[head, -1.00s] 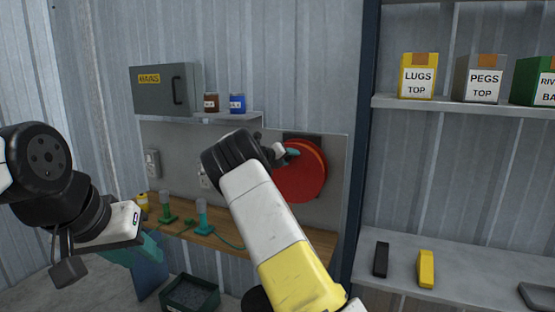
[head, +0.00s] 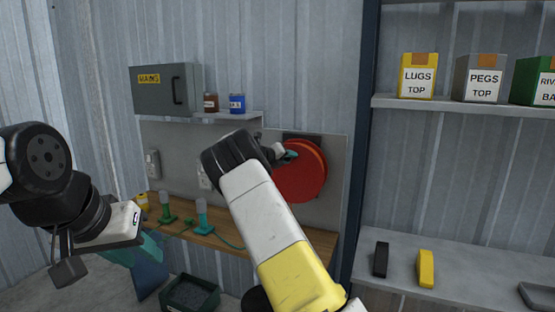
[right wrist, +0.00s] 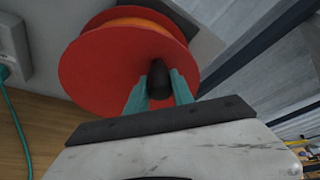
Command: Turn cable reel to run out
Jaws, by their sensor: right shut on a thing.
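The red cable reel (head: 303,177) hangs on the grey wall panel above the wooden bench. In the right wrist view, the reel (right wrist: 95,75) shows an orange band of cable behind its front disc. A black crank handle (right wrist: 159,78) stands out from the disc. My right gripper (right wrist: 160,85) has its teal fingers on both sides of this handle and is shut on it. In the head view, my right gripper (head: 288,154) is at the reel's upper left, partly hidden by my wrist. My left gripper (head: 140,262) is at the lower left, away from the reel; its fingertips are unclear.
A grey cabinet (head: 165,90) and two small jars stand left on a wall shelf. Green tools stand on the wooden bench (head: 230,238). A dark bin (head: 190,292) sits below. A metal rack with labelled boxes (head: 418,76) is at the right, beyond a dark post (head: 362,150).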

